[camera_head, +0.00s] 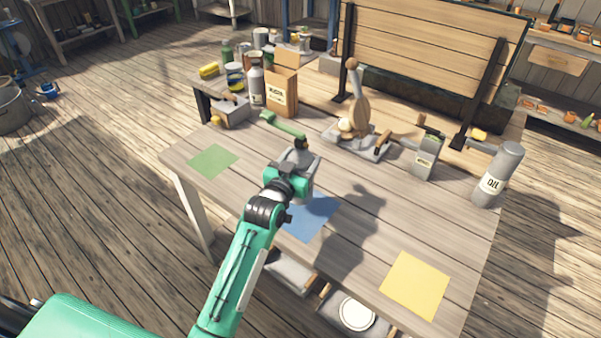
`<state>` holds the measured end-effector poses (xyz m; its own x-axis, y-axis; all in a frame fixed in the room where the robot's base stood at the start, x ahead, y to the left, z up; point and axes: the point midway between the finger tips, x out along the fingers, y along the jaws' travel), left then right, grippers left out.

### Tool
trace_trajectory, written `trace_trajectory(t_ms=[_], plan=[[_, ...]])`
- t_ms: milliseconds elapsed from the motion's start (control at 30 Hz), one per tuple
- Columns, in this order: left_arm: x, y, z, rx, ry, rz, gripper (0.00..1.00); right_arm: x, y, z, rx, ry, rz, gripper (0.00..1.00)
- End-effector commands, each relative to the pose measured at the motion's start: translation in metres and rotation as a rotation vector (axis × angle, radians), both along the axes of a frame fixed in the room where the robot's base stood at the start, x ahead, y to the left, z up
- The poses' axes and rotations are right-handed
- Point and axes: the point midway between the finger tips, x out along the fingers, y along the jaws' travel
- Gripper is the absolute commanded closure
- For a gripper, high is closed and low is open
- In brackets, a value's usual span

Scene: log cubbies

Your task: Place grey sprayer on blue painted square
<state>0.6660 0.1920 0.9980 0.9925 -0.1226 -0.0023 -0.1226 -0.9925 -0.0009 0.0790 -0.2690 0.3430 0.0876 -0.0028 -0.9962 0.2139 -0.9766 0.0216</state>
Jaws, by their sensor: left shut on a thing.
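My left gripper (296,172) comes in from the lower left and is shut on a grey object, the grey sprayer (305,187). The gripper and wrist hide much of the sprayer, so I cannot tell whether its base touches the table. In the picture it overlaps the upper left part of the blue painted square (315,217). The square's front and right parts show bare. My right gripper is not in view.
A green square (213,161) and a yellow square (415,286) are bare. A cardboard box (282,88) stands at the back left.

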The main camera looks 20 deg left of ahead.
Motion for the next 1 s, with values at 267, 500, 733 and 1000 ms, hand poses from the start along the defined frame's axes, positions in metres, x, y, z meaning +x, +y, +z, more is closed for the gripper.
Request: trace_trajectory(t_ms=[267, 500, 733, 1000], plan=[[0.0, 0.0, -0.026, 0.0, 0.0, 0.0, 0.95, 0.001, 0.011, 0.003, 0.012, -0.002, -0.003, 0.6], [0.0, 0.0, -0.049, 0.0, -0.004, 0.0, 0.95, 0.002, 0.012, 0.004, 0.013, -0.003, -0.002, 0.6], [0.0, 0.0, -0.05, 0.0, -0.004, 0.0, 0.95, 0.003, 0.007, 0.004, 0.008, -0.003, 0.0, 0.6], [0.0, 0.0, -0.054, 0.0, 0.0, 0.0, 0.15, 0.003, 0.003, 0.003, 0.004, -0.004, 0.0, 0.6]])
